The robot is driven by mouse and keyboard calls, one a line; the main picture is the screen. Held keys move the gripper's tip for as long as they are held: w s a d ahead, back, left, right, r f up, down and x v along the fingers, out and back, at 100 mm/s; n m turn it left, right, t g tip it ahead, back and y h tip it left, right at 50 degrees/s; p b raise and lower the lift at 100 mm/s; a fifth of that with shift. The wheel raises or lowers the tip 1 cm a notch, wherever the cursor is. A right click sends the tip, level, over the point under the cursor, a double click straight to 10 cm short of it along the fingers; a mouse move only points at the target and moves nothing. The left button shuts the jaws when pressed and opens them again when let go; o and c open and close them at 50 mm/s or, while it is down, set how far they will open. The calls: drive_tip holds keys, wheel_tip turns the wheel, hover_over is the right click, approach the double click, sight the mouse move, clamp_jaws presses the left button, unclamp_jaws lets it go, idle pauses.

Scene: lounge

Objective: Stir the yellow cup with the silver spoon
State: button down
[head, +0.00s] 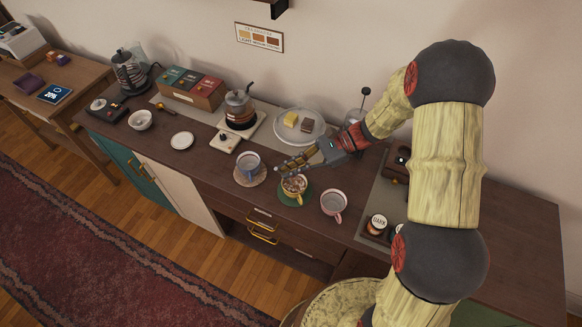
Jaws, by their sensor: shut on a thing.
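The yellow cup (293,188) stands upright on a green saucer (307,196) near the front edge of the counter, with brownish contents showing inside. My gripper (292,164) reaches in from the right, just above and behind the cup. It is shut on a thin thing that I take to be the silver spoon. The spoon is too small and too covered by the fingers to make out clearly, and I cannot tell whether its tip is inside the cup.
A blue-grey cup (249,164) on a saucer stands close left, and a pink cup (333,203) close right. Behind are a plate (316,123) with two blocks and a kettle (239,107). Dark jars (376,224) stand right.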

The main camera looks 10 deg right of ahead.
drive_tip(key=shift+w+d+f+b, duration=0.15)
drive_tip(key=shift+d+f+b, duration=0.15)
drive_tip(key=shift+f, duration=0.4)
drive_tip(key=shift+w+d+f+b, duration=0.15)
drive_tip(key=shift+d+f+b, duration=0.1)
drive_tip(key=shift+f, duration=0.5)
drive_tip(key=shift+w+d+f+b, duration=0.15)
drive_tip(key=shift+d+f+b, duration=0.15)
drive_tip(key=shift+f, duration=0.4)
